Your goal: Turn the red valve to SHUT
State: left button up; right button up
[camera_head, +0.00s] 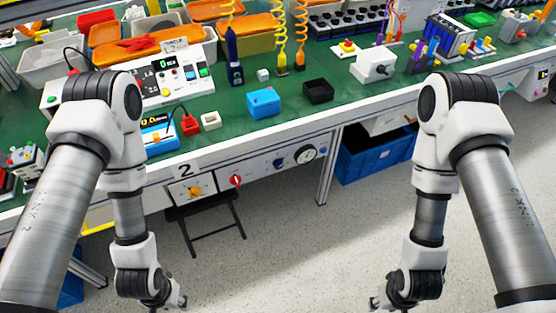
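The red valve (236,181) is a small red knob on the white panel along the bench's front edge, below the tabletop. Its markings are too small to read. My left gripper (178,303) hangs at the bottom edge of the head view, below and left of the valve and well apart from it. My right gripper (381,303) hangs at the bottom edge, below and right of the valve, also far from it. Both grippers are small and partly cut off, so I cannot tell whether they are open or shut. Neither touches the valve.
A dark stool (207,212) stands under the panel. A blue crate (372,160) is under the bench. The green tabletop (330,118) is crowded.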

aim_at(235, 180)
jog(key=k+l+z, duration=0.1)
jog(key=l, duration=0.25)
jog(key=k+l, duration=0.2)
jog(key=l, duration=0.2)
jog(key=k+l+z, duration=0.15)
jog(key=l, duration=0.25)
